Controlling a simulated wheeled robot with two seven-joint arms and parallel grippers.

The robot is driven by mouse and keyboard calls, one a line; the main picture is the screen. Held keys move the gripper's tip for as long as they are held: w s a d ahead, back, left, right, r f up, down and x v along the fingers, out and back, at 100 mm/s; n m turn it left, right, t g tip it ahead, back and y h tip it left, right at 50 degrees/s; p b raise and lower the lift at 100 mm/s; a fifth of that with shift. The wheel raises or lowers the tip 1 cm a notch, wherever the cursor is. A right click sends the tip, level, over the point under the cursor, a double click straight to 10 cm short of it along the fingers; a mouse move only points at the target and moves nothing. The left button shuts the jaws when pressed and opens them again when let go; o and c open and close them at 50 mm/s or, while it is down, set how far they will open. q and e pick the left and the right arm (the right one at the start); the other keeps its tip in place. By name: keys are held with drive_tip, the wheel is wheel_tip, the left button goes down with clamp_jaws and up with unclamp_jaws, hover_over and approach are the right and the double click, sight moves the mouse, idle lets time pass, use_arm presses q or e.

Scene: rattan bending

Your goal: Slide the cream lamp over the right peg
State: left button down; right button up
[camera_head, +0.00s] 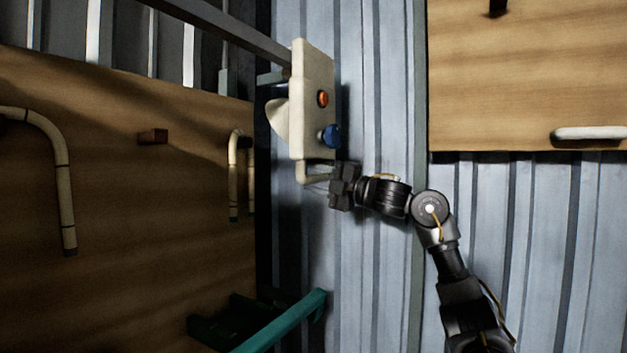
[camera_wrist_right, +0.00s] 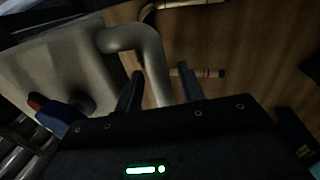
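No lamp is recognisable. A cream box (camera_head: 297,75) with an orange and a blue knob hangs at the centre of the head view. A bent cream tube (camera_head: 303,174) comes out below it; the wrist view shows this tube (camera_wrist_right: 151,62) too. My right gripper (camera_head: 334,186) is beside the tube's end. In the wrist view its fingers (camera_wrist_right: 160,90) are apart, with the tube between them and gaps at both sides. A brown peg (camera_head: 153,137) stands bare on the left wooden board (camera_head: 110,230). My left gripper is out of view.
Hooked cream canes hang at the left board's far left (camera_head: 62,185) and right edge (camera_head: 233,180). A grey beam (camera_head: 235,35) reaches the box. A teal bar (camera_head: 285,322) is at bottom. Another wooden board (camera_head: 530,75) at right carries a pale rod (camera_head: 590,133) and a dark peg (camera_head: 497,8).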

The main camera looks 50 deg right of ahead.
drive_tip(key=shift+s+f+b, duration=0.25)
drive_tip(key=shift+s+b, duration=0.1)
drive_tip(key=shift+b, duration=0.1)
drive_tip(key=b+v, duration=0.5)
drive_tip(key=v, duration=0.5)
drive_tip(key=shift+d, duration=0.15)
